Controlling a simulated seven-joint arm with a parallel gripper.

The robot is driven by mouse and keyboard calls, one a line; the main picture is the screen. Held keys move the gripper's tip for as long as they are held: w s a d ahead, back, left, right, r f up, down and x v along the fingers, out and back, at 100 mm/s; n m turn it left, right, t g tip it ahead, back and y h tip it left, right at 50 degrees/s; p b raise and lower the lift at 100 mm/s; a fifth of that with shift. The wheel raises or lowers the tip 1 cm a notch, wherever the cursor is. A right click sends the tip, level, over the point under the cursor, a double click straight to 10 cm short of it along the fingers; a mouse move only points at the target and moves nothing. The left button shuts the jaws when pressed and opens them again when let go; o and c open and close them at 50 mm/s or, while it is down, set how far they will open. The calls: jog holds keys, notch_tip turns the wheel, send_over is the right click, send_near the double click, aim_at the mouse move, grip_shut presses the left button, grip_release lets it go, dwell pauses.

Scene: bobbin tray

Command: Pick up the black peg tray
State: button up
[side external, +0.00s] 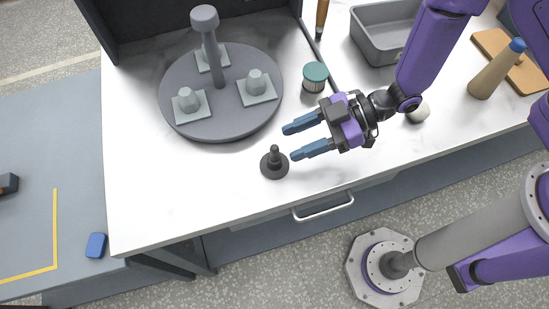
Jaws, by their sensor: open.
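A small black peg tray (274,166) stands upright on the white counter near its front edge. It has a round base with a short knobbed peg rising from the middle. My gripper (288,143) has blue fingers and is open and empty. It reaches in from the right, and its fingertips are just to the right of and beyond the peg tray in the picture. I cannot tell from this view how high the fingers are above the counter. They do not appear to touch the peg tray.
A grey round stand (175,80) with a post and pale square pieces is behind left. A green-lidded jar (315,76) stands behind my gripper. A grey bin (385,35), a blue-capped bottle (493,72) and a wooden board (525,70) are farther right. The counter's left front is clear.

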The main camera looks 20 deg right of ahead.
aim_at(266, 166)
jog(key=shift+x, duration=3.85)
jog(key=shift+s+f, duration=0.15)
grip_shut()
